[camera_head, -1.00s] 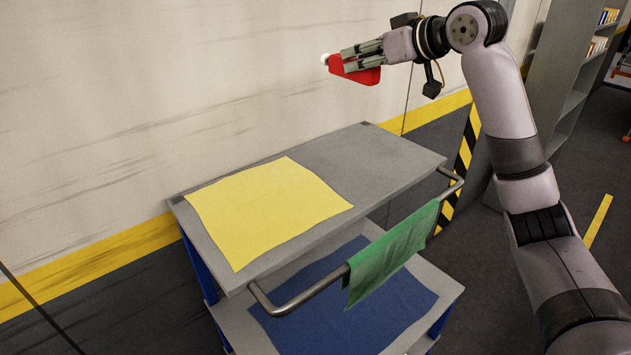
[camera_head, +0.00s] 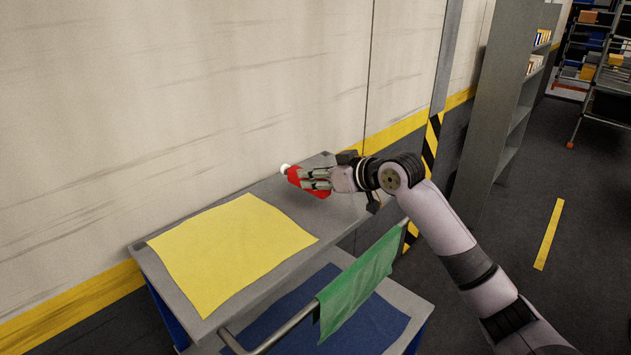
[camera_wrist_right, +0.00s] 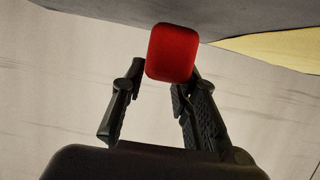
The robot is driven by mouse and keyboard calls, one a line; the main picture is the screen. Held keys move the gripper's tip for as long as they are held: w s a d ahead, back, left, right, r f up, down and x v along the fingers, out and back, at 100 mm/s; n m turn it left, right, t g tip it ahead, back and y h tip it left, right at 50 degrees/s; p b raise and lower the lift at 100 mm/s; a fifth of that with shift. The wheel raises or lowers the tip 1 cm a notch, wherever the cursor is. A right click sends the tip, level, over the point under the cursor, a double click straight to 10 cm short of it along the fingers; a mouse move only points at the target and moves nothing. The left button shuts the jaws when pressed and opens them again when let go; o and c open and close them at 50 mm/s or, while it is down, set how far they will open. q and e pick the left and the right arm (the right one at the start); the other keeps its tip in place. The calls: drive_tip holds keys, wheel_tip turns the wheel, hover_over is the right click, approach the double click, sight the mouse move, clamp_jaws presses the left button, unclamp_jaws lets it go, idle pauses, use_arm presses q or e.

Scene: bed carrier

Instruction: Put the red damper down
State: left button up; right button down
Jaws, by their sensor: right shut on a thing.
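The red damper (camera_head: 296,176) is a red bottle-like piece with a white tip. It lies tilted between the fingers of my right gripper (camera_head: 316,180), which is shut on it. In the head view they are over the far, bare grey part of the cart's top shelf (camera_head: 345,210); whether the damper touches the shelf I cannot tell. In the right wrist view, the damper's red end (camera_wrist_right: 172,52) shows between the two dark fingers (camera_wrist_right: 155,95). My left gripper is not in view.
A yellow cloth (camera_head: 230,250) covers the near part of the top shelf. A green cloth (camera_head: 358,285) hangs on the handle rail. A blue cloth (camera_head: 370,325) lies on the lower shelf. A wall (camera_head: 200,90) stands behind the cart, and a grey shelf unit (camera_head: 495,110) stands to the right.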

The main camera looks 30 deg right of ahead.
drive_tip(key=shift+f, duration=1.05)
drive_tip(key=shift+f, duration=0.1)
drive_tip(key=c, duration=1.2)
unclamp_jaws()
drive_tip(key=shift+c, duration=0.2)
